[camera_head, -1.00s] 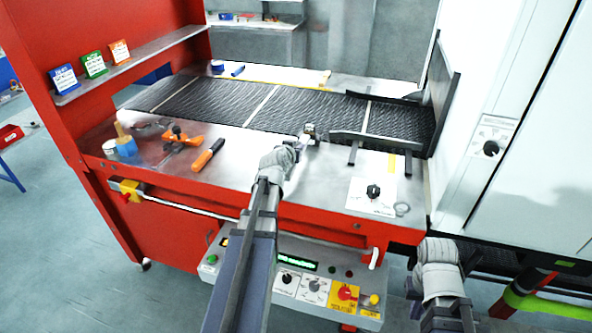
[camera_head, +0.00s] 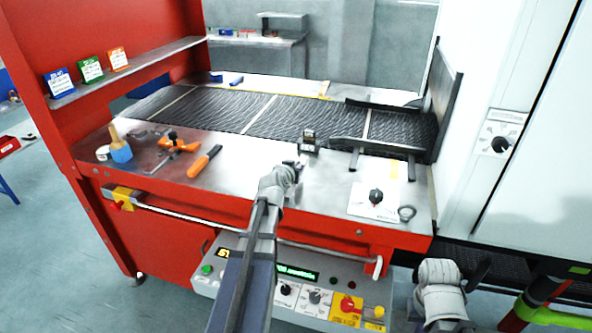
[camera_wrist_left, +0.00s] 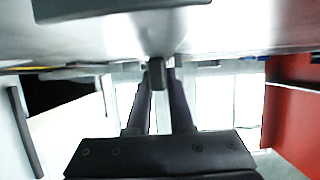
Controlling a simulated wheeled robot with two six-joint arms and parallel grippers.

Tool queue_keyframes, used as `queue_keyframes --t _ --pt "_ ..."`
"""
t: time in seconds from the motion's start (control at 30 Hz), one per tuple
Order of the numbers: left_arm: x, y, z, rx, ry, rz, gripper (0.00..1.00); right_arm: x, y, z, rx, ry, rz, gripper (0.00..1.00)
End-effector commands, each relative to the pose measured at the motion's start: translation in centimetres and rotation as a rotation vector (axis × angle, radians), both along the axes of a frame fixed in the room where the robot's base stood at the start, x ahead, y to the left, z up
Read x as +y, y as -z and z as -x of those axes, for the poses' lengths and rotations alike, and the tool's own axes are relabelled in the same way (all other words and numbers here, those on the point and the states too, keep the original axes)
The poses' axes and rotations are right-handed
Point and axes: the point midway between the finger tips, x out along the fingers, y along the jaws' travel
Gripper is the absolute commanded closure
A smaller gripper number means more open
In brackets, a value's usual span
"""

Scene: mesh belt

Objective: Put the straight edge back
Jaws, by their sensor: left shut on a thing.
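My left gripper (camera_head: 298,165) is over the front metal ledge of the red bench, on the near side of the belt. In the left wrist view its two dark fingers (camera_wrist_left: 159,100) are shut on a small dark block (camera_wrist_left: 157,73), which I take for part of the straight edge. The length of the straight edge cannot be made out in the head view. A dark upright block (camera_head: 309,142) stands on the ledge just beyond the gripper. My right arm is at the lower right; its jaws are not clear.
The dark mesh belt (camera_head: 215,108) runs behind the ledge. An orange tool (camera_head: 178,147), an orange-handled tool (camera_head: 205,161) and a blue jar (camera_head: 121,151) lie to the left. A knob plate (camera_head: 362,205) and a dark guide rail (camera_head: 375,146) are right. The ledge between is clear.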

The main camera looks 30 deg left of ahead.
Motion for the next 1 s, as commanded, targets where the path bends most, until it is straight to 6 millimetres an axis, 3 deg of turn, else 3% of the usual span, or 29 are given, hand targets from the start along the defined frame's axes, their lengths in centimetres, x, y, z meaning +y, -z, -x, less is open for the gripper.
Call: queue_keyframes --t 0.17,0.2,0.47,0.87,1.0 --pt "0.0 0.4 0.0 -0.001 -0.001 -0.001 1.00 0.0 0.4 0.0 0.000 0.000 0.000 1.00" --pt "0.0 0.3 0.0 0.000 0.000 0.000 0.78 0.0 0.3 0.0 0.000 0.000 0.000 1.00" --pt "0.0 0.3 0.0 0.000 0.000 0.000 0.50 0.0 0.3 0.0 0.000 0.000 0.000 1.00" --pt "0.0 -0.3 0.1 0.000 0.000 0.000 0.50 0.0 -0.3 0.0 0.000 0.000 0.000 1.00" --pt "-0.8 -0.9 1.1 0.000 0.002 -0.001 0.50 0.0 -0.9 0.0 0.000 0.000 0.000 1.00"
